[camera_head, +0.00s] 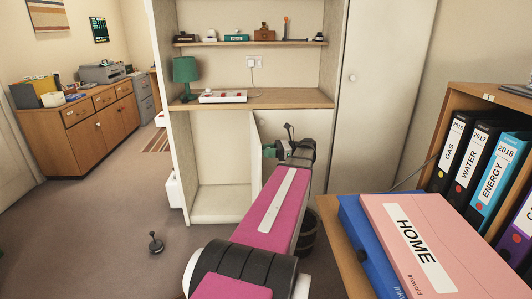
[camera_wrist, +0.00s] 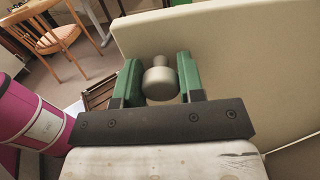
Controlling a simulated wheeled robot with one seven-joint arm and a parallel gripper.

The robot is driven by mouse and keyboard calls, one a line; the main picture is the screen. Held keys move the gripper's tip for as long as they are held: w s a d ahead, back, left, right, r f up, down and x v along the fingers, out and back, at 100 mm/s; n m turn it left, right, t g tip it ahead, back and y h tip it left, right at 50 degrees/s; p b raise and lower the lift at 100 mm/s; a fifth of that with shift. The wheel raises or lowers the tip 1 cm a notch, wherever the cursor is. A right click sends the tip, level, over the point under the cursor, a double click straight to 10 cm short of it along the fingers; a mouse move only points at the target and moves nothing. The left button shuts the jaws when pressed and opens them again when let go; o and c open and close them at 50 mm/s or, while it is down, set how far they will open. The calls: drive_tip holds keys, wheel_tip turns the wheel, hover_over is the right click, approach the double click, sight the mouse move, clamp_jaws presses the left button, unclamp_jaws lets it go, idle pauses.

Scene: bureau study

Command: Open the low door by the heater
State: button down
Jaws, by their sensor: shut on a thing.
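The low door (camera_head: 272,124) is a pale panel under the desk shelf of the cream wall unit. It stands partly open, with a bare low compartment (camera_head: 218,150) showing to its left. My gripper (camera_head: 270,151) is at the door's front, and my arm hides much of the panel. In the wrist view the door (camera_wrist: 235,50) fills the upper right. Its round knob (camera_wrist: 160,82) sits between my green fingers, which are shut on it. A white object (camera_head: 173,190) stands at the unit's left side; I cannot tell whether it is the heater.
A desk (camera_head: 342,240) with a pink HOME box (camera_head: 400,262) and binders stands close on the right. A dark bin (camera_head: 309,236) is beside my arm. A small dark object (camera_head: 155,243) lies on the carpet. The floor at left is mostly clear. A wooden chair (camera_wrist: 55,35) shows in the wrist view.

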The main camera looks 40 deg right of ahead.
idle(0.3)
drive_tip(key=c, duration=0.8)
unclamp_jaws()
